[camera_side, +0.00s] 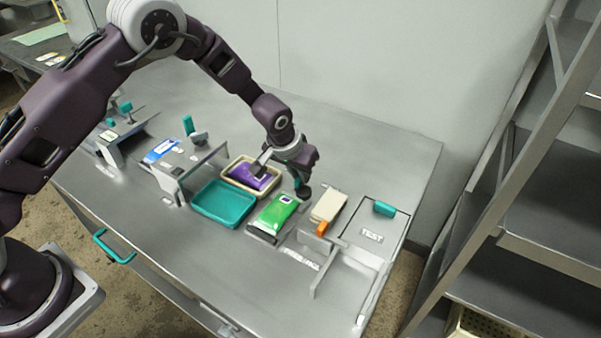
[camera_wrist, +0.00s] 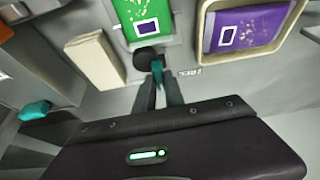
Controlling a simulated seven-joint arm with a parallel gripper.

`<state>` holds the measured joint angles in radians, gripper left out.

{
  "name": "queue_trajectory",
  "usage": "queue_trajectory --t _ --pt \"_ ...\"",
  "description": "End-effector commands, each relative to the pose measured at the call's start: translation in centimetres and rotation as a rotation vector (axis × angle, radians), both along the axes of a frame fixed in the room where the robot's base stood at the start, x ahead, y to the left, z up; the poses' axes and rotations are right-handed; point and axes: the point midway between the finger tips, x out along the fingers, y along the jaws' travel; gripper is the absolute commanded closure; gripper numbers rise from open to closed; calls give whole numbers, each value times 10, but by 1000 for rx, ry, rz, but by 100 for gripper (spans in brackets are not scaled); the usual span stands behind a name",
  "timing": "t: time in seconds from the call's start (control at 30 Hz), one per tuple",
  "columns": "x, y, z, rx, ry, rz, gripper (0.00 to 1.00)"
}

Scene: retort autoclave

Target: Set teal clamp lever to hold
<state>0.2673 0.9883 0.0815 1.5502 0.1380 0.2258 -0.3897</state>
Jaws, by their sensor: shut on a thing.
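My gripper (camera_side: 299,178) is low over the far end of a green pouch (camera_side: 277,214), beside a round black pad (camera_side: 303,193). In the wrist view, the fingers (camera_wrist: 158,88) are closed together on a small teal piece, the teal clamp lever (camera_wrist: 158,70). The black pad (camera_wrist: 147,57) is right beside it, at the edge of the green pouch (camera_wrist: 146,20). The fingers hide most of the lever, so its exact angle is hard to tell.
A purple pouch (camera_side: 254,178) lies in a cream tray (camera_side: 231,165), next to an empty teal tray (camera_side: 224,205). A cream block (camera_side: 327,207) and an orange piece (camera_side: 322,229) stand to the right. Other teal handles (camera_side: 384,208) stand apart. A metal rack (camera_side: 540,200) is at the right.

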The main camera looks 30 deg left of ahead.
Motion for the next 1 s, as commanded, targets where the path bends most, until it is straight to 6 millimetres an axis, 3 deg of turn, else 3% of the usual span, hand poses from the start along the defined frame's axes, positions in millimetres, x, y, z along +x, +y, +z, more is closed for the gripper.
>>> queue_trajectory --t 0.6,1.0 --pt "2 4 0 -3 -1 -552 100" --pt "2 5 0 0 0 -772 100"
